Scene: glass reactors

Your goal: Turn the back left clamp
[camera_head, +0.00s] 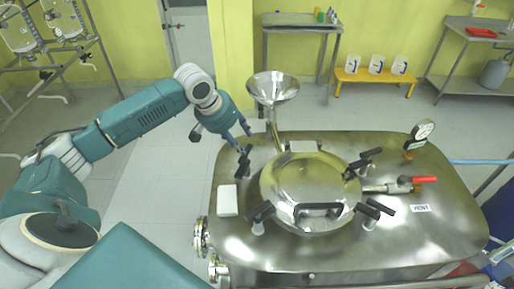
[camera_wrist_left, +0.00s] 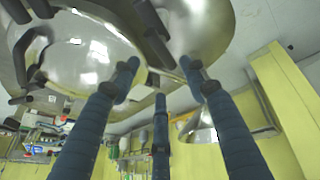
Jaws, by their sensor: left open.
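The reactor's round steel lid (camera_head: 290,190) has black-handled clamps around its rim. The back left clamp (camera_head: 243,161) stands at the lid's far left edge, its black handle upright or slightly tilted. My left gripper (camera_head: 242,138) is open just above and behind this clamp, with its fingers pointing down toward it. In the left wrist view the three blue fingers of my left gripper (camera_wrist_left: 160,72) are spread, and a black clamp handle (camera_wrist_left: 153,35) shows just beyond the tips, between them. I cannot tell whether any finger touches it. My right gripper is not in view.
A steel funnel (camera_head: 272,88) rises close to the right of my left gripper. The front left clamp (camera_head: 260,214), lid handle (camera_head: 318,209), red-handled valve (camera_head: 422,179) and gauge (camera_head: 423,130) stand on the vessel. A white block (camera_head: 227,200) lies at its left edge. Open floor lies left.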

